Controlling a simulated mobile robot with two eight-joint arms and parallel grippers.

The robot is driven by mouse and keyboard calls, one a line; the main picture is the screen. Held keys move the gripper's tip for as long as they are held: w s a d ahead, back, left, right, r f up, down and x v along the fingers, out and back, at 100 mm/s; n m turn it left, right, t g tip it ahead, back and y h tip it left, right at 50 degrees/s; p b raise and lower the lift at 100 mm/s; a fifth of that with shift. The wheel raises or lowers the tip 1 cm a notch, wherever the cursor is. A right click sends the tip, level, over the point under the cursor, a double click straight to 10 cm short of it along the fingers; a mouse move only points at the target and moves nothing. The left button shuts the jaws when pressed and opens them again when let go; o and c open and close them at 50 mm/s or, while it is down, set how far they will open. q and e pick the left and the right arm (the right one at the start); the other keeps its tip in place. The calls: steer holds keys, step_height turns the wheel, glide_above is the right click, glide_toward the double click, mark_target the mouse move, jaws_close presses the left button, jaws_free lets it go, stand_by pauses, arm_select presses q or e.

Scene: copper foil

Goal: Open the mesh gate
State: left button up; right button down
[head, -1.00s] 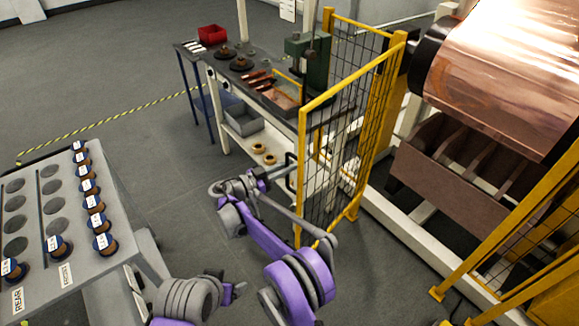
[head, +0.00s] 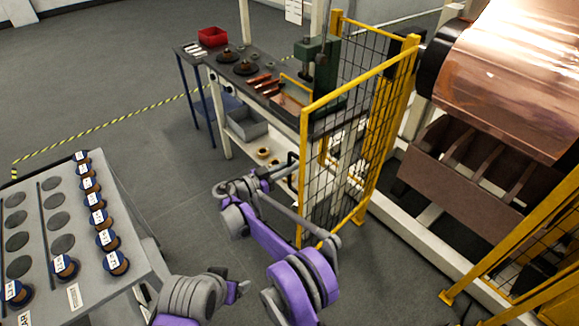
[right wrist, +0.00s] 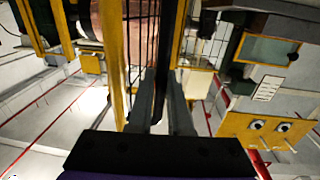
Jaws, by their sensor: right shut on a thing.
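The mesh gate (head: 345,140) is a yellow-framed panel with dark wire mesh, standing upright right of centre in the head view. A black handle (head: 291,172) sits on its left edge post. My right gripper (head: 284,181) is at this handle, small and partly hidden in the head view. In the right wrist view, its two grey fingers (right wrist: 165,110) are closed around a dark upright bar, the handle, with yellow frame and mesh beside it. My left gripper (head: 240,289) is low in the head view, away from the gate; its jaw opening is unclear.
A workbench (head: 235,110) with tools, a red bin (head: 212,36) and a green press (head: 315,65) stands behind the gate. A large copper roll (head: 510,75) is at right, with yellow fencing (head: 520,235) below it. A grey spool cart (head: 95,275) is at left. Floor between is clear.

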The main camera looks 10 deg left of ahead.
stand_by(0.3)
steer(key=c, duration=1.1)
jaws_free()
steer(key=b+v, duration=0.1)
steer(key=v, duration=0.6)
steer(key=shift+s+a, duration=0.15)
steer(key=shift+r, duration=0.1)
